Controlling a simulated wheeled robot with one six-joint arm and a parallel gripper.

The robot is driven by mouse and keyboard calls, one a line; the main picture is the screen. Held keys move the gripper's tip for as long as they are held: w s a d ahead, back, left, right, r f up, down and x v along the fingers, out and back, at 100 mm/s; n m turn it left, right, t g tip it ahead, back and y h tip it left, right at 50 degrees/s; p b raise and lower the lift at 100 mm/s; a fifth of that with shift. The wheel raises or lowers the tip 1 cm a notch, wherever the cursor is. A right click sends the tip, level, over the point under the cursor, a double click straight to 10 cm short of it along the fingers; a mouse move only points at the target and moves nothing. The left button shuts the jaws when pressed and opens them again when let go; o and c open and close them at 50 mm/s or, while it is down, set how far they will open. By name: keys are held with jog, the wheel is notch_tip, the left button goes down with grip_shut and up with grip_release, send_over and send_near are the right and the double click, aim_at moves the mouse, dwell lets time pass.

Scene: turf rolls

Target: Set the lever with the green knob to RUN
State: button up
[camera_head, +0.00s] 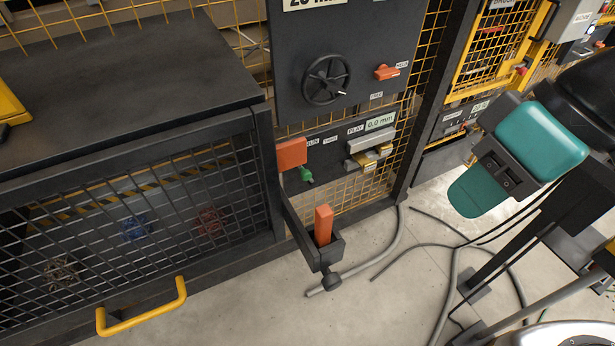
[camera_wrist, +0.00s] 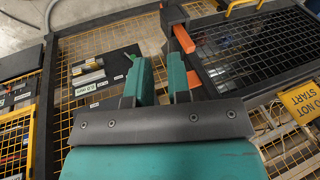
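The green knob (camera_head: 306,174) is on a lever low on the dark panel, just below and right of an orange block (camera_head: 291,153). A RUN label (camera_head: 313,141) is above the knob, partly covered by the block. I cannot read the lever's setting. In the head view my teal gripper (camera_head: 478,190) is well to the right of the panel, apart from the lever. In the wrist view its two teal fingers (camera_wrist: 159,65) stand apart with nothing between them.
A black handwheel (camera_head: 327,79) and an orange handle (camera_head: 386,72) are above. Metal blocks (camera_head: 370,148) are right of the lever. An orange bar (camera_head: 323,224) stands in a dark bracket jutting out below. A mesh-fronted cabinet (camera_head: 120,70) is left. Grey hoses (camera_head: 392,243) lie on the floor.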

jog(key=o, duration=0.7)
jog(key=shift+t, duration=0.5)
jog(key=f+b, duration=0.1)
jog(key=w+f+b, duration=0.1)
jog(key=f, duration=0.1)
jog(key=w+f+b, duration=0.1)
jog(key=f+b, duration=0.1)
jog(key=shift+w+a, duration=0.25)
jog(key=shift+a, duration=0.1)
jog(key=n+t+y+b, duration=0.2)
jog(key=t+y+b, duration=0.3)
jog(key=t+b, duration=2.05)
send_near(307, 178)
jog(key=w+r+g+b, duration=0.2)
jog(key=g+b, duration=0.1)
jog(key=b, duration=0.1)
jog(key=w+a+r+g+b, duration=0.1)
jog(key=w+r+g+b, duration=0.1)
jog(key=r+g+b, duration=0.1)
jog(key=w+a+r+g+b, duration=0.1)
jog(key=r+g+b, duration=0.1)
jog(key=g+b, duration=0.3)
jog(key=shift+w+r+b, duration=0.35)
jog(key=shift+w+b, duration=0.05)
jog(key=shift+b, duration=0.65)
jog(key=shift+w+a+r, duration=0.15)
jog(key=shift+w+a, duration=0.15)
jog(key=shift+w, duration=0.3)
jog(key=shift+c, duration=0.4)
